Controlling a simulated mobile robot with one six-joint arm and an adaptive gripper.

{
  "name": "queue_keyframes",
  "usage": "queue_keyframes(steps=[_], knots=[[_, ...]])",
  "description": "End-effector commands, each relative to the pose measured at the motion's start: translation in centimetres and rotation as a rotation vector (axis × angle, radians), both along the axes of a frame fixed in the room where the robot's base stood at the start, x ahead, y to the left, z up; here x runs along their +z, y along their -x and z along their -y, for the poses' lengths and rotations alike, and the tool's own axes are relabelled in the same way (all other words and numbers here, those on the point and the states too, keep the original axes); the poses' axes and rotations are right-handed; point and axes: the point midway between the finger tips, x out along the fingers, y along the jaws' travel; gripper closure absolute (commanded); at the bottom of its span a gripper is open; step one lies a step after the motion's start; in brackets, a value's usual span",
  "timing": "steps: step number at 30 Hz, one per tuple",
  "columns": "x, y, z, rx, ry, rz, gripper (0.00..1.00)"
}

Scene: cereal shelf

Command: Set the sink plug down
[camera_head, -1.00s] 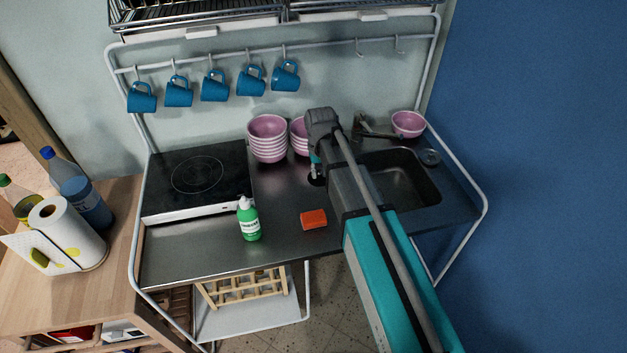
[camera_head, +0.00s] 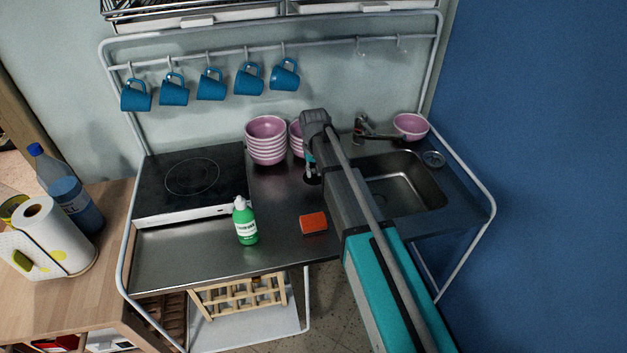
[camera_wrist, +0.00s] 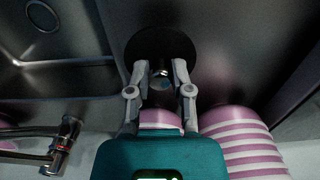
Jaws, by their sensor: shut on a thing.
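The sink plug is a dark round disc with a small metal knob. In the wrist view the sink plug (camera_wrist: 160,42) is between and beyond my fingertips, over the steel worktop beside the sink. My gripper (camera_wrist: 159,70) is shut on its knob. In the head view the sink plug (camera_head: 313,180) shows as a dark disc below my gripper (camera_head: 310,170), left of the sink and in front of the pink bowls. My arm hides part of this area. I cannot tell whether the disc touches the worktop.
Stacked pink bowls (camera_head: 266,140) stand close behind my gripper. The sink (camera_head: 405,180) and tap (camera_head: 362,128) are to the right. An orange sponge (camera_head: 313,223) and green bottle (camera_head: 245,222) stand in front. A black hob (camera_head: 190,180) is left.

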Motion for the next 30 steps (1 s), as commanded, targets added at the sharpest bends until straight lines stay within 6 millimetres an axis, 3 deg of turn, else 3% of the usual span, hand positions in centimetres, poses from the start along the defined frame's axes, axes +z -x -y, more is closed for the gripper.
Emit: queue_keyframes(steps=[8,13,22,30], knots=[[-0.3,-0.2,-0.1,0.0,0.0,0.0,1.0],[-1.5,-1.0,-0.3,0.0,0.0,0.0,1.0],[-3.8,-0.8,-0.2,0.0,0.0,0.0,1.0],[-4.0,-0.8,-0.2,0.0,0.0,0.0,1.0]])
